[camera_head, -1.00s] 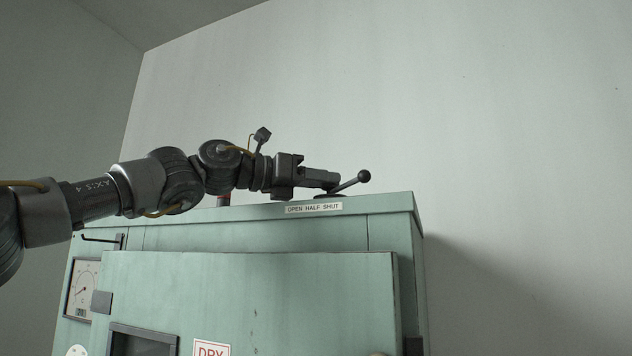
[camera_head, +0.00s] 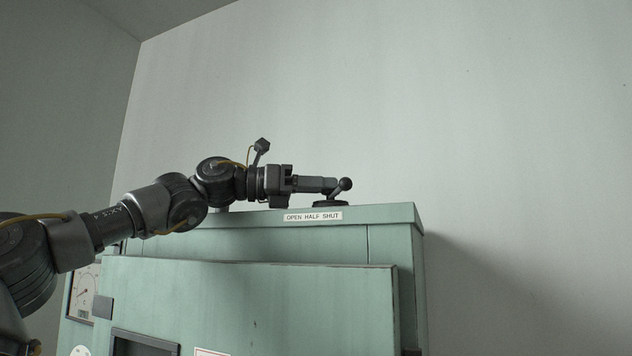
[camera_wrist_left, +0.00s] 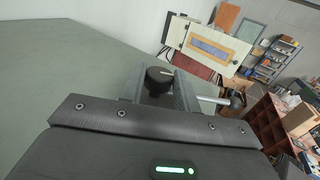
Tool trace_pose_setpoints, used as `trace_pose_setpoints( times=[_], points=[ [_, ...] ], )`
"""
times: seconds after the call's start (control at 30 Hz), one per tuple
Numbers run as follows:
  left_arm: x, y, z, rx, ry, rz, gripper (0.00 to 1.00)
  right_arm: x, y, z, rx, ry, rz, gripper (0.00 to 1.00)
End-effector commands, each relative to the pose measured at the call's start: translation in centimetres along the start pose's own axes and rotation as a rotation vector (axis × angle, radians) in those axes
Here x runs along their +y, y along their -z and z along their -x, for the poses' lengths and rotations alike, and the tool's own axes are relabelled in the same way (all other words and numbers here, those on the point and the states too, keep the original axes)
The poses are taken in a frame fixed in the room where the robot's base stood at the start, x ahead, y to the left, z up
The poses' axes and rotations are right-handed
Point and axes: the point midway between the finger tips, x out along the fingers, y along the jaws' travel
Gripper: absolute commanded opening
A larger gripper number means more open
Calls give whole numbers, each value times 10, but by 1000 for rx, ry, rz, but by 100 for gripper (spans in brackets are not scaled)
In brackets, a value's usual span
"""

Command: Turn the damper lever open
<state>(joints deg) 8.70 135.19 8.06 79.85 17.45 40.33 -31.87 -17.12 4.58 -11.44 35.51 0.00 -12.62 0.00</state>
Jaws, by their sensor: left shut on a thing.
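The damper lever has a dark ball knob (camera_head: 345,184) on a short rod and a round dark base (camera_head: 344,202) on top of the green cabinet. An "OPEN HALF SHUT" label (camera_head: 313,216) is on the cabinet's front edge below it. My left gripper (camera_head: 331,186) reaches in from the left, its fingers at the lever just above the base. In the left wrist view the lever's round hub (camera_wrist_left: 159,80) shows between the fingers, and the rod with its ball knob (camera_wrist_left: 236,101) sticks out right of them. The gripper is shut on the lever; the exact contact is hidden.
The green cabinet (camera_head: 250,242) fills the space below the arm, with a dial gauge (camera_head: 84,287) at its left. A plain wall stands behind, with free room above and right of the lever. Shelving (camera_wrist_left: 278,55) is far off in the left wrist view.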

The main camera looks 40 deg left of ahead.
Motion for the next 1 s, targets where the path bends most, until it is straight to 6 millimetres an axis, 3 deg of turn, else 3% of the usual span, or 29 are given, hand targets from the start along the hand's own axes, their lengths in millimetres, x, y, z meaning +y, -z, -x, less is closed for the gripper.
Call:
trace_pose_setpoints(
  times=[0.1,0.13,0.3,0.67,1.0],
  points=[
    [-1,4,-3,7,5,1,0,0,3,-1,5,0,0,0],
    [-1,4,-3,7,6,1,34,0,3,-1,5,0,0,0],
    [-1,3,-3,5,5,1,53,0,2,-1,4,0,0,0],
    [0,2,5,0,2,0,53,-1,-2,-5,-1,1,0,0],
    [-2,4,70,-2,2,-1,53,-1,-4,-27,-2,1,0,0]
  ],
)
